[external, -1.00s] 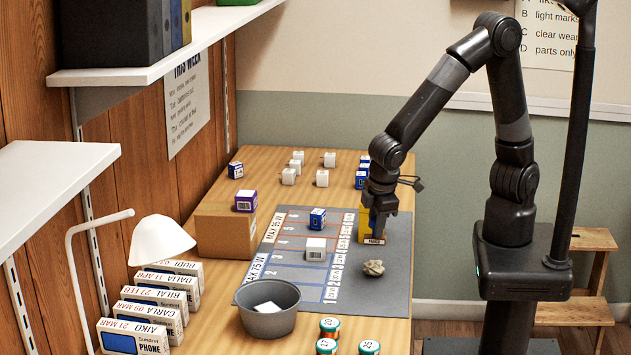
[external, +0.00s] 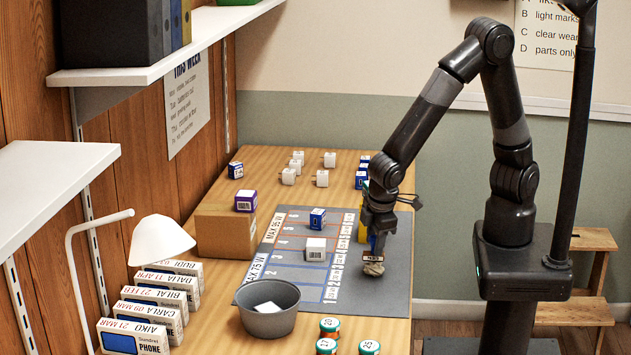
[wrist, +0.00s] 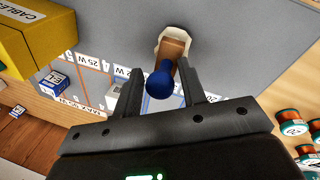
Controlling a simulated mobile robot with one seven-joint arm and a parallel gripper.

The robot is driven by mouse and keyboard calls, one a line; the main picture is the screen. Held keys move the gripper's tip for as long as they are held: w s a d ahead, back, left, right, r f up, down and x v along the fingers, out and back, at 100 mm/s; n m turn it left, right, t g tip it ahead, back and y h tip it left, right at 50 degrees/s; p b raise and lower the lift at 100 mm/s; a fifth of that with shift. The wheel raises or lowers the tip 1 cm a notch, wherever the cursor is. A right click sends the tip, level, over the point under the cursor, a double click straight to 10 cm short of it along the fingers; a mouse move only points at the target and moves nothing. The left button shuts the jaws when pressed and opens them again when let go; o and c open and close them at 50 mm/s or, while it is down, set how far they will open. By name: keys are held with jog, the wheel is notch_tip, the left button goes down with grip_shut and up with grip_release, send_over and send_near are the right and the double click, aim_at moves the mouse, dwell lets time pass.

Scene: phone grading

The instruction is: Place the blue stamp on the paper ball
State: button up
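The blue stamp, with a round blue knob (wrist: 160,84) and a wooden lower part (wrist: 174,45), stands on the crumpled whitish paper ball (external: 373,269). The ball also shows behind the wood in the wrist view (wrist: 164,33). In the external view the stamp's small label (external: 371,259) is just above the ball. My gripper (wrist: 160,75) is over the ball with one finger on each side of the knob. Narrow gaps show beside the knob, so the fingers look open around it. The contact between stamp and ball is partly hidden.
The yellow cables box (wrist: 35,32) stands close behind my gripper. A white cube (external: 316,249) and a blue cube (external: 317,218) sit on the grey mat (external: 345,296).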

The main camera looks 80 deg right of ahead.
jog(key=shift+o, duration=0.8)
jog(key=v, duration=1.2)
jog(key=s+d+r+m+t, duration=0.1)
jog(key=s+d+r, duration=0.3)
jog(key=d, duration=0.3)
jog(key=s+d+r+m+t+y, duration=0.1)
jog(key=s+d+r+m+t, duration=0.1)
jog(key=d, duration=0.5)
jog(key=s+d+r+m+t+y, duration=0.1)
jog(key=s+d+r+m, duration=0.1)
jog(key=s+d+r, duration=0.3)
jog(key=shift+s+d+r, duration=0.3)
jog(key=shift+s+d, duration=0.2)
jog(key=shift+d, duration=0.65)
